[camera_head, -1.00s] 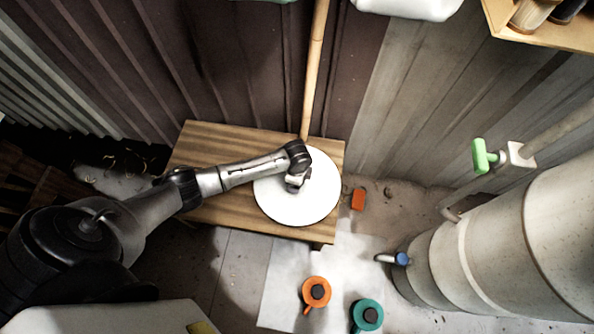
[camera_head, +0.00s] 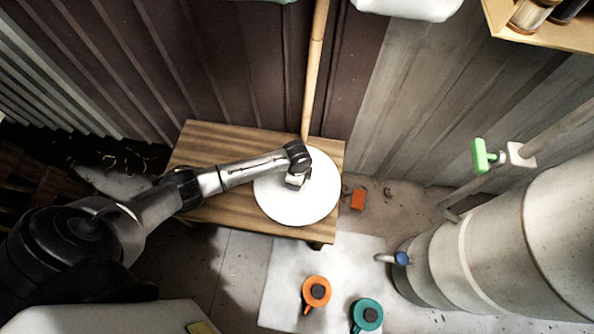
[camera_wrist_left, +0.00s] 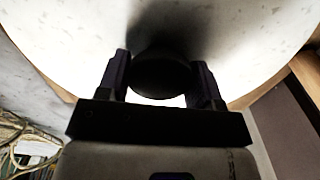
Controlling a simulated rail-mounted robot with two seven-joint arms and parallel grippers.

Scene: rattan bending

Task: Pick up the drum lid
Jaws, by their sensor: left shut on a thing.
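The drum lid (camera_head: 297,204) is a round white disc at the right end of a wooden table. My left gripper (camera_head: 297,183) reaches over it from the left, above its middle. In the left wrist view the lid (camera_wrist_left: 60,40) fills the upper part, and its dark round knob (camera_wrist_left: 160,78) sits between the two fingers of my left gripper (camera_wrist_left: 160,85). The fingers are shut on the knob. In the head view the knob is hidden under the wrist. Whether the lid touches the table is hard to tell. My right gripper is not in view.
The wooden table (camera_head: 215,140) stands against a corrugated wall, with a bamboo pole (camera_head: 316,70) behind it. A large pale drum (camera_head: 480,250) with a blue-handled tap (camera_head: 400,258) is at right. Orange (camera_head: 316,291) and teal (camera_head: 367,315) round items lie on a pale floor sheet.

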